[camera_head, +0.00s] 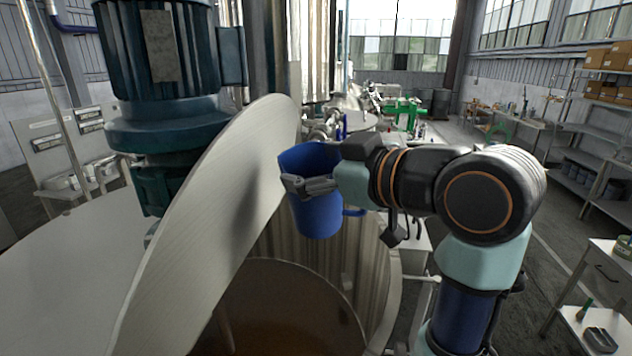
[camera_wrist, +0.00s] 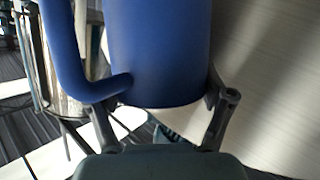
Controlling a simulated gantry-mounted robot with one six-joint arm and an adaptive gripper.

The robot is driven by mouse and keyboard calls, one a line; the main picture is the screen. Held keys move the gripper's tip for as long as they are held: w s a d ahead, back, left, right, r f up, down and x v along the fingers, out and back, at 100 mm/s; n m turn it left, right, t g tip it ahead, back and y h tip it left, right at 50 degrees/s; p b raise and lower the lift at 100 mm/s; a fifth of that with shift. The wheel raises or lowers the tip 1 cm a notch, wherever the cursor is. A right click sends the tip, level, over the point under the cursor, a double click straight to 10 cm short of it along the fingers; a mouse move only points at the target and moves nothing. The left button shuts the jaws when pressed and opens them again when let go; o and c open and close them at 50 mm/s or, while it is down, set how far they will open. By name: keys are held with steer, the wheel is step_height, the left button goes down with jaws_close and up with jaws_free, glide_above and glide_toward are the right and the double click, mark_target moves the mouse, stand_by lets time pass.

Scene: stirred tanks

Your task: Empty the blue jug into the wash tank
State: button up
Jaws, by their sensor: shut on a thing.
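The blue jug (camera_head: 318,213) is held by my gripper (camera_head: 308,186) in the head view, with its fingers around the jug's body. The jug looks close to upright, with its handle to the right. In the wrist view the jug (camera_wrist: 160,50) fills the upper middle, and my gripper (camera_wrist: 165,105) has a finger on each side of it. The jug's inside is hidden. The wash tank (camera_head: 385,258) is the large metal vessel below, with a round opening showing brown liquid (camera_head: 280,315). The jug is above the far rim side of this opening.
A large pale lid (camera_head: 215,215) stands tilted up just left of the jug. A dark teal motor (camera_head: 160,70) stands behind the lid on the left. A white side table (camera_head: 610,262) and shelving (camera_head: 590,140) are at the right, with open floor between.

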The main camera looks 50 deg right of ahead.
steer(key=shift+s+f+n+t+b, duration=0.1)
steer(key=shift+f+n+t+b, duration=0.25)
steer(key=shift+b, duration=0.55)
steer(key=shift+a+r, duration=0.1)
steer(key=shift+n, duration=0.25)
steer(key=shift+f+n+t+b, duration=0.3)
steer(key=shift+t+b, duration=0.15)
steer(key=shift+b, duration=0.5)
steer(key=shift+s+b, duration=0.1)
steer(key=shift+b, duration=0.2)
steer(key=shift+r+n, duration=0.1)
steer(key=shift+n, duration=0.2)
